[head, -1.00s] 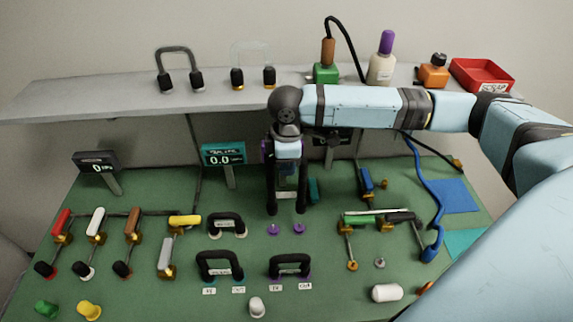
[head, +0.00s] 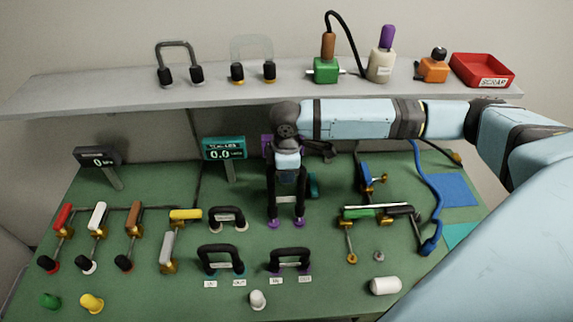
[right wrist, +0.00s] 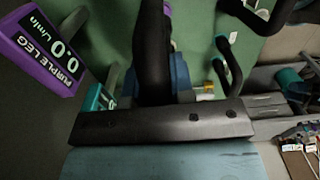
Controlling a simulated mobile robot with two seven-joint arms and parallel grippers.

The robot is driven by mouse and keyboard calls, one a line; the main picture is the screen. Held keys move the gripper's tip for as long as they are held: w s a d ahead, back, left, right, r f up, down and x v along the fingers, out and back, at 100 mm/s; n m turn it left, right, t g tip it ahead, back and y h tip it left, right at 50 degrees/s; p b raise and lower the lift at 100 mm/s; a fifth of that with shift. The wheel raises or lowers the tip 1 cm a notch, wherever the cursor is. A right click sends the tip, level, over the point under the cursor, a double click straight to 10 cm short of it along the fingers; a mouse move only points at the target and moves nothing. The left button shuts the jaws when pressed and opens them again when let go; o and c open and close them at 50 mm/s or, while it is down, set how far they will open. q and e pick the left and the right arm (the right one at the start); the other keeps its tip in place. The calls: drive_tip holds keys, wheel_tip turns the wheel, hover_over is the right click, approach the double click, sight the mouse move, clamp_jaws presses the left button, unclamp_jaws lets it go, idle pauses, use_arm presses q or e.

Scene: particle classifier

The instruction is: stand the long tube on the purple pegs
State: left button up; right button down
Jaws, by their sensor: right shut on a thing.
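My right gripper (head: 286,176) is shut on the long tube, an upside-down U with two long dark legs (head: 271,192). The tube stands upright, its black ends at the two purple pegs (head: 272,223) on the green board. The ends look in line with the pegs and touching or nearly so; I cannot tell how far they are seated. In the right wrist view a dark upright part (right wrist: 152,50) fills the middle, and the grip itself is hidden. My left gripper is not in view.
Short black tubes (head: 222,250) stand close by, left and in front. A purple-framed meter (right wrist: 48,48) reading 0.0 is partly hidden behind my gripper in the head view. Valves (head: 368,182) and a blue hose (head: 420,185) lie to the right. A grey shelf (head: 120,97) runs behind.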

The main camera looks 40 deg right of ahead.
drive_tip(key=shift+f, duration=0.4)
idle(0.5)
drive_tip(key=shift+p, duration=0.65)
idle(0.4)
drive_tip(key=shift+p, duration=0.7)
idle(0.4)
drive_tip(key=shift+p, duration=0.65)
